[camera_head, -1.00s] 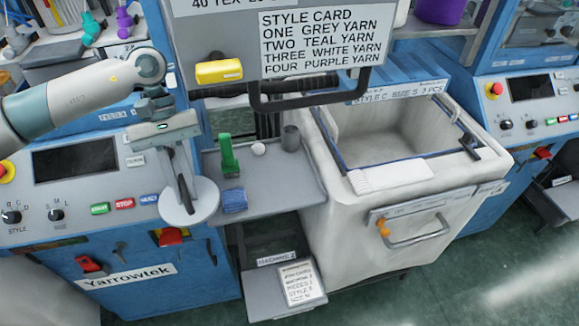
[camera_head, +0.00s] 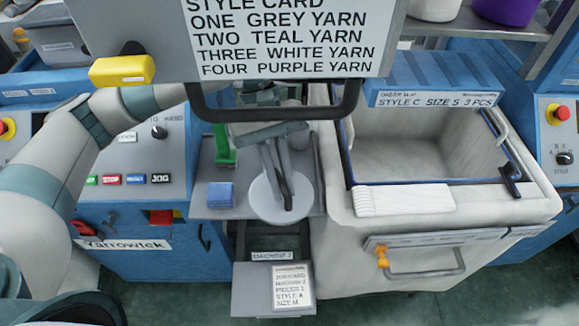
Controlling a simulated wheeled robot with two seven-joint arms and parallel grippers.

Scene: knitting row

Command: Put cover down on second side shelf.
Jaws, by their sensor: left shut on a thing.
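The cover is a round pale grey disc (camera_head: 268,203). My left gripper (camera_head: 287,203) is shut on it, with its fingers pointing down at the disc. The disc is over the front right part of the grey side shelf (camera_head: 207,208), between the machine panel and the white bin. I cannot tell whether the disc touches the shelf. A label below the shelf reads like "MACHINE 2" (camera_head: 272,256). My right gripper is not in view.
A blue block (camera_head: 220,195) and a green upright object (camera_head: 223,150) stand on the shelf, left of the disc. A grey cup (camera_head: 299,137) stands behind. The white bin (camera_head: 440,215) is close on the right. A black bar (camera_head: 275,113) hangs in front of my arm.

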